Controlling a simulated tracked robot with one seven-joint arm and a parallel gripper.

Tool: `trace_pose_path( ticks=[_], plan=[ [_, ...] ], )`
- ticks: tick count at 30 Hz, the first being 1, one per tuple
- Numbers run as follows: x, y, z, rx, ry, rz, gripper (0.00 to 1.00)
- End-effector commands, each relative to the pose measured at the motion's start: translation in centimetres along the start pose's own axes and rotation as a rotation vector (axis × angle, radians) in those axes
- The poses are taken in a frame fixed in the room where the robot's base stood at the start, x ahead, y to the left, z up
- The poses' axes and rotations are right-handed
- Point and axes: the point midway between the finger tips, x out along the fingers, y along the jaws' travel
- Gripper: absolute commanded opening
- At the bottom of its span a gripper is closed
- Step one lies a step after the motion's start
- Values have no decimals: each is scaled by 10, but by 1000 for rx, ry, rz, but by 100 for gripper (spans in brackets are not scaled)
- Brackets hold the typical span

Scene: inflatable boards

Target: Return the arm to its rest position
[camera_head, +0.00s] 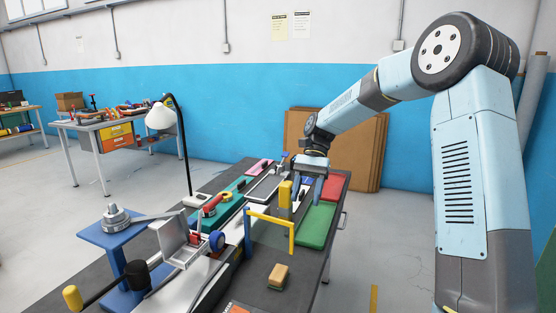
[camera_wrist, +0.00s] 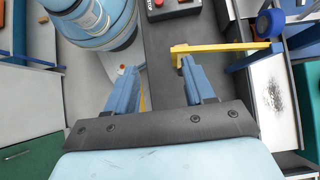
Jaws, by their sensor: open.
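My arm reaches out from the right over the workbench (camera_head: 262,262) in the head view. My gripper (camera_head: 307,203) hangs over the bench with its fingers pointing down. In the wrist view my gripper (camera_wrist: 158,68) shows two blue fingers spread apart, with nothing held between them. A yellow frame (camera_head: 270,218) stands just in front of my gripper in the head view. It also shows beyond the right finger in the wrist view (camera_wrist: 225,47). I cannot tell the exact gap between the fingers and the things below.
A green board (camera_head: 316,227) and a red board (camera_head: 313,188) lie along the bench's right side. A tan-and-green block (camera_head: 278,276) lies nearer. A lamp (camera_head: 161,116) stands at the left. Brown panels (camera_head: 365,150) lean on the wall behind my arm.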

Motion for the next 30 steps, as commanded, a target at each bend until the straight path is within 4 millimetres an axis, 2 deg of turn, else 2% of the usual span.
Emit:
trace_pose_path(
  ticks=[1,17,30],
  plan=[
    [-1,5,10,-5,42,5,53],
    [-2,70,83,-96,433,34,53],
    [6,136,142,-196,742,49,53]
  ],
)
